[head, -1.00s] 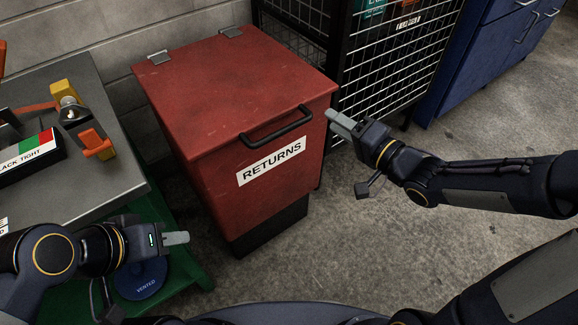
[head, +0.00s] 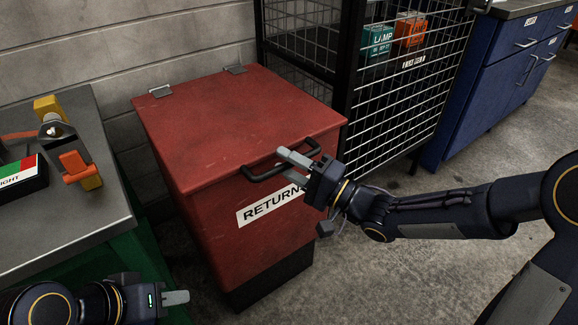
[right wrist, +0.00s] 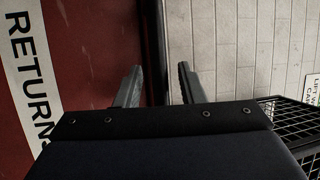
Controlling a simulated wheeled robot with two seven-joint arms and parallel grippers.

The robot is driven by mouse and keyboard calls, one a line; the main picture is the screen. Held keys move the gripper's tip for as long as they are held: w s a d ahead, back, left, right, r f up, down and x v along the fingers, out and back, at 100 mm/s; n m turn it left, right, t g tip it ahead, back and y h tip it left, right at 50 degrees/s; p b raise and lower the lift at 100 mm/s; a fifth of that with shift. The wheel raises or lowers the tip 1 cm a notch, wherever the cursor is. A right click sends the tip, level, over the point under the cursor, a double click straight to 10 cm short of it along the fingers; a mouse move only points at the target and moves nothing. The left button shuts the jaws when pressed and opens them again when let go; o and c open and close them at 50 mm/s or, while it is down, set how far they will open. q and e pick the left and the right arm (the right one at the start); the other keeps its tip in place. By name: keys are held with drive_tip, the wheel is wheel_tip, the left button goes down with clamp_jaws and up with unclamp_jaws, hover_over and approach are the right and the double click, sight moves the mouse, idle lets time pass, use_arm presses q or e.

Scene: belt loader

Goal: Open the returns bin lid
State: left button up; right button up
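The red returns bin (head: 210,215) stands against the wall with its lid (head: 235,120) closed flat. Two grey hinges (head: 235,69) sit at the lid's back edge. A black bar handle (head: 262,174) is on the lid's front edge. My right gripper (head: 289,167) is at the right part of this handle, fingers apart. In the right wrist view the dark handle bar (right wrist: 157,45) runs between the two separated fingers (right wrist: 158,88), with no clear contact. My left gripper (head: 178,298) is low at the left, away from the bin; its finger gap does not show.
A grey-topped bench (head: 100,215) with an orange and yellow fixture (head: 72,160) stands left of the bin. A black wire cage (head: 400,110) is close behind and right. Blue drawers (head: 490,85) stand farther right. Open floor lies at front right.

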clamp_jaws()
idle(0.3)
